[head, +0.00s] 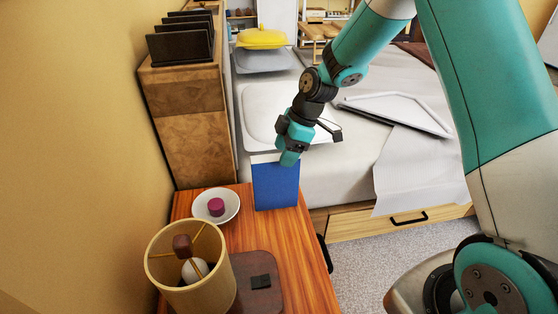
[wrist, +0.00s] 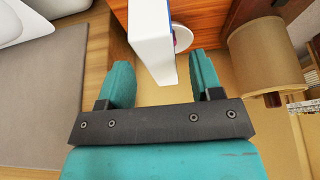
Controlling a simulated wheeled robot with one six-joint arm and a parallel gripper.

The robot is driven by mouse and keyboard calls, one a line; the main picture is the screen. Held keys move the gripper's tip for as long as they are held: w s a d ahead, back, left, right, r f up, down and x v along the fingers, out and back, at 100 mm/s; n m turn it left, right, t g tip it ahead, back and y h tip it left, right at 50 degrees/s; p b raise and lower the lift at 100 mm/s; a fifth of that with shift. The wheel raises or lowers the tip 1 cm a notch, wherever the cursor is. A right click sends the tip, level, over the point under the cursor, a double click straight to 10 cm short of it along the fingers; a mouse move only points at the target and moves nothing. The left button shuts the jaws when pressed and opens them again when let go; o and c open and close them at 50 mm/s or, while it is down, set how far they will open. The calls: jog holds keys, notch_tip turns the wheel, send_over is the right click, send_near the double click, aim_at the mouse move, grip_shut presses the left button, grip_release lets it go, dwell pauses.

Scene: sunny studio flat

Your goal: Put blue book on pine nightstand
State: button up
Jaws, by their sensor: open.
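The blue book (head: 275,186) is upright at the far right part of the pine nightstand (head: 245,236), its lower edge appearing to meet the wood. In the wrist view its white page side (wrist: 151,38) shows with a thin blue edge, and the nightstand top (wrist: 205,18) lies behind it. My gripper (head: 289,157) is at the book's top edge. In the wrist view my gripper (wrist: 162,82) is open, with the near end of the book between its fingers and gaps visible on both sides. Finger contact is not visible.
A white bowl (head: 228,194) with a purple object (head: 216,207) stands left of the book. A round lamp (head: 166,266) and a dark brown flat object (head: 251,289) are nearer. A bed (head: 345,178) adjoins behind, and a wooden cabinet (head: 194,140) stands back left.

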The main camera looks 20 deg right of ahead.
jog(key=v, duration=0.7)
jog(key=shift+r, duration=0.15)
jog(key=s+a+r+m, duration=0.2)
jog(key=s+a+r, duration=0.2)
jog(key=s, duration=0.2)
jog(key=s+a+r+m, duration=0.2)
jog(key=s+a+r, duration=0.25)
jog(key=s, duration=0.25)
jog(key=s+a+r+m, duration=0.2)
jog(key=s+m, duration=0.2)
jog(key=s, duration=1.1)
jog(key=shift+r+m+g, duration=0.4)
